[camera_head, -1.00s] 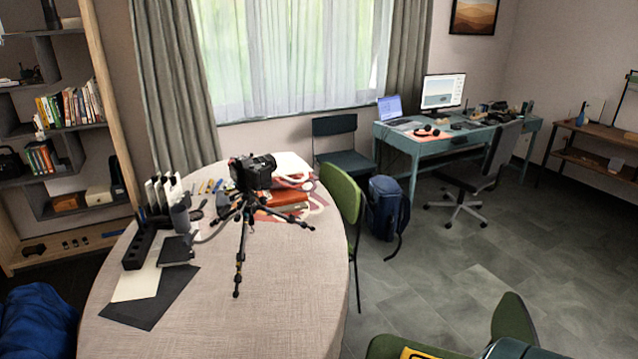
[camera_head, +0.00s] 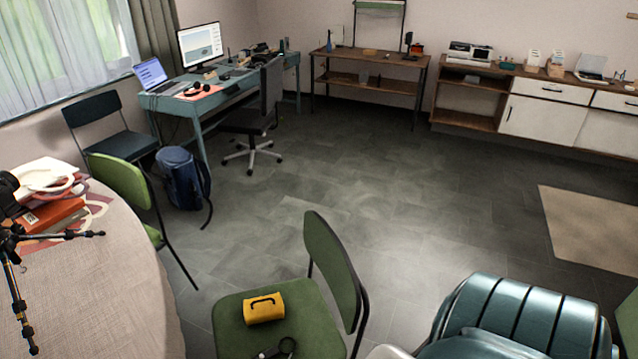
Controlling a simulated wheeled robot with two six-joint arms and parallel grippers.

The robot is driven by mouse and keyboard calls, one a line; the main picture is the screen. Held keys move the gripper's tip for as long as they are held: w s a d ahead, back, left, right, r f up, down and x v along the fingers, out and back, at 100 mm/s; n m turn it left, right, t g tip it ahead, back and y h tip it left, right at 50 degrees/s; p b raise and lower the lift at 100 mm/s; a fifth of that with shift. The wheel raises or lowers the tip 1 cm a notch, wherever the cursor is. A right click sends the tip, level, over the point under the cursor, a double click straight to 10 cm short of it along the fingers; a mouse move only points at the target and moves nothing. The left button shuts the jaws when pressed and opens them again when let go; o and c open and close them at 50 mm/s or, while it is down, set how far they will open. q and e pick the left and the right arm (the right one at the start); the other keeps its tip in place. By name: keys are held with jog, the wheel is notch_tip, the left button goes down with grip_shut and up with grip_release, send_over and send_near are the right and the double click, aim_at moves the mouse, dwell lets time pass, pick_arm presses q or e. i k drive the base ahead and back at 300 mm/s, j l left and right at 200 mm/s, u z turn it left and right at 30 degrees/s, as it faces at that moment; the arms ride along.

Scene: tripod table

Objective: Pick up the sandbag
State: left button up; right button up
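A small yellow bag with a black handle on top, which looks like the sandbag (camera_head: 264,309), rests on the seat of a green chair (camera_head: 306,302) at the bottom middle of the head view. The chair's backrest rises on the right of the bag. Nothing is holding the bag. Neither of my grippers is in view.
The round table (camera_head: 110,270) with a tripod (camera_head: 15,270) is at left. A second green chair (camera_head: 122,184) and blue backpack (camera_head: 181,180) stand beyond it. A teal ribbed armchair (camera_head: 530,315) fills the lower right. Open floor (camera_head: 400,190) lies behind the chairs.

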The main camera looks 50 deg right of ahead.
aim_at(262, 309)
jog(key=z, duration=1.05)
jog(key=l, duration=0.15)
